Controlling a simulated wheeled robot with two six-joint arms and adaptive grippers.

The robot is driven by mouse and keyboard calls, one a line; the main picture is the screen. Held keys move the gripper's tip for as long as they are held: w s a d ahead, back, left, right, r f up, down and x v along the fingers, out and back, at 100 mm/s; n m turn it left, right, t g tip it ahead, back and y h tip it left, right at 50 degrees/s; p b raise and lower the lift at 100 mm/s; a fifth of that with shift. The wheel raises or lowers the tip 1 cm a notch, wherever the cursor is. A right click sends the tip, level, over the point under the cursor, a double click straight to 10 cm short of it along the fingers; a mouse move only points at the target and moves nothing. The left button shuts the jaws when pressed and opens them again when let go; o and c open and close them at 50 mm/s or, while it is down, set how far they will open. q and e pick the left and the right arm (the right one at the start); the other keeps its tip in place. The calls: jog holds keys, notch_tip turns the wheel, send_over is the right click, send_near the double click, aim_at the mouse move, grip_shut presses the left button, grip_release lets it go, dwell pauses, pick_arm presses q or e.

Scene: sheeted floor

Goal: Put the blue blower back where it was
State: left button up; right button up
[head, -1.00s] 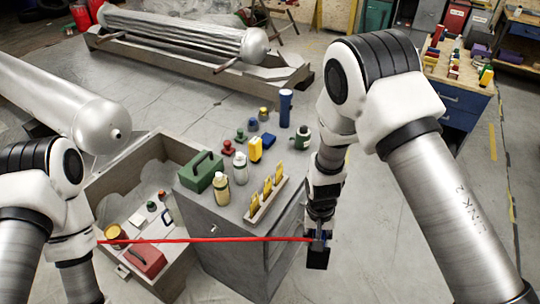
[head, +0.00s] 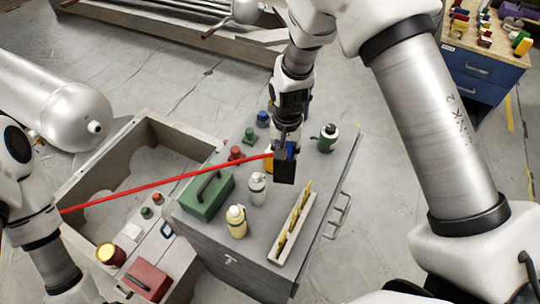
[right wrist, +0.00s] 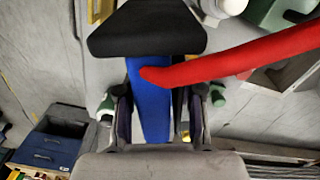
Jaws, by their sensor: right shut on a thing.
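The blue blower has a blue body (right wrist: 150,105) and a wide black end (right wrist: 146,28). In the right wrist view it sits between the two fingers of my right gripper (right wrist: 157,120), which is shut on it. In the head view my right gripper (head: 287,143) points down with the blower (head: 284,169) over the grey cabinet top (head: 318,190). I cannot tell whether the blower touches anything there. A long red tube (head: 165,182) runs from the blower to the left arm; it also crosses the right wrist view (right wrist: 240,62). My left gripper is out of view.
On the cabinet stand a green toolbox (head: 207,193), pale bottles (head: 237,221), a rack with yellow items (head: 291,225) and a green-white pot (head: 327,138). A yellow thing is partly hidden behind the gripper. An open grey crate (head: 100,170) lies left.

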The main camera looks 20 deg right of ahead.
jog(key=f, duration=0.1)
jog(key=s+f, duration=0.1)
jog(key=f+p, duration=0.1)
jog(key=f, duration=0.1)
jog(key=shift+s+a, duration=0.1)
jog(key=shift+s, duration=0.3)
jog(key=f, duration=0.3)
jog(key=w+f, duration=0.1)
jog(key=f, duration=0.1)
jog(key=shift+f+p, duration=0.15)
jog(key=shift+p, duration=0.25)
pick_arm(q)
jog(key=shift+s+a+r, duration=0.1)
jog(key=shift+s+r, duration=0.15)
jog(key=shift+r, duration=0.3)
jog(key=shift+s+r, duration=0.25)
jog(key=shift+r, duration=0.25)
pick_arm(e)
jog(key=shift+s, duration=0.2)
pick_arm(q)
jog(key=shift+f, duration=0.1)
pick_arm(e)
jog(key=o, duration=0.7)
jog(key=shift+w+f, duration=0.1)
jog(key=shift+o, duration=0.2)
